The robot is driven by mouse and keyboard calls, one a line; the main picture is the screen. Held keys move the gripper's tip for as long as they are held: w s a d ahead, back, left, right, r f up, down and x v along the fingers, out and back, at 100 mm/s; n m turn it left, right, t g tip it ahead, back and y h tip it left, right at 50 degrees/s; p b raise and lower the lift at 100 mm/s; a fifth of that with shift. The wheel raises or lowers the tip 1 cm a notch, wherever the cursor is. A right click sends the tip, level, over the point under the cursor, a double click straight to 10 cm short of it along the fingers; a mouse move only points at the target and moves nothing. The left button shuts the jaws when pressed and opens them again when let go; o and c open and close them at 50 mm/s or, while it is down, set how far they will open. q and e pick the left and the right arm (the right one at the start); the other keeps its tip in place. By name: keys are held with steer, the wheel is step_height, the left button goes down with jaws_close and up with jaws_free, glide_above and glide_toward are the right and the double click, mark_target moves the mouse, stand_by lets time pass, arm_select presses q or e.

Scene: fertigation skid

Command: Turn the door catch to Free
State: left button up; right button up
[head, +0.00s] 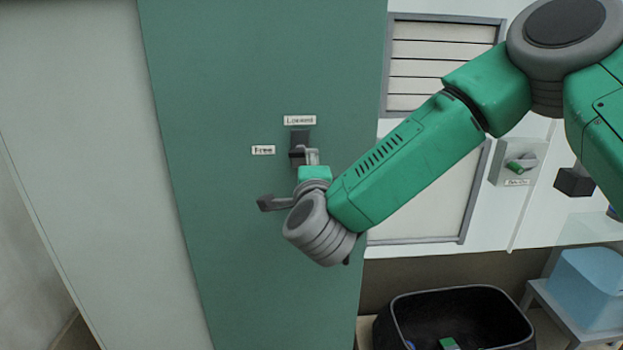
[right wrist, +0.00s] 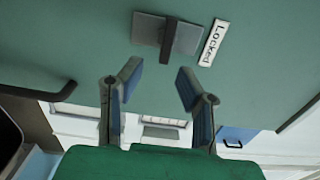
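The door catch (head: 299,141) is a dark knob on a grey plate on the green door (head: 255,65). A "Locked" label (head: 299,120) sits above it and a "Free" label (head: 263,150) to its left. In the right wrist view, the catch (right wrist: 168,42) shows as a dark bar across its plate, beside the "Locked" label (right wrist: 213,43); "Free" is out of that view. My right gripper (right wrist: 155,78) is open and empty, its fingers apart and short of the catch in that view. In the head view, my right gripper (head: 311,158) partly covers the catch's lower side. My left gripper is not in view.
A wall switch (head: 519,163) is at the right. A black tub (head: 400,308) and a blue bin (head: 588,285) stand low at right. The door's left side is clear.

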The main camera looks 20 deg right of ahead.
steer(key=v, duration=0.6)
steer(key=shift+s, duration=0.15)
steer(key=shift+a, duration=0.1)
steer(key=s+f+n+g+y, duration=0.2)
steer(key=s+f+n, duration=0.2)
steer(key=f, duration=0.5)
steer(key=s+f+n+g+y, duration=0.25)
steer(key=s+f+n, duration=0.2)
steer(key=f, duration=0.45)
steer(key=s+f+n+g+y, duration=0.25)
steer(key=f+n, duration=0.25)
steer(key=f, duration=0.4)
steer(key=s+d+f+n+g, duration=0.2)
steer(key=s+d+f+g, duration=0.1)
steer(key=s, duration=0.5)
steer(key=s+d+f+n+g+h, duration=0.1)
steer(key=s+d+f+n+g, duration=0.2)
steer(key=s+f, duration=0.2)
steer(key=s+d+f+n+g+h, duration=0.1)
steer(key=s+d+f+n+g, duration=0.2)
steer(key=s, duration=0.8)
steer(key=shift+d+f+g, duration=0.4)
steer(key=shift+d+f, duration=0.2)
steer(key=shift+f, duration=0.15)
steer(key=shift+w+n, duration=0.1)
steer(key=shift+n, duration=0.15)
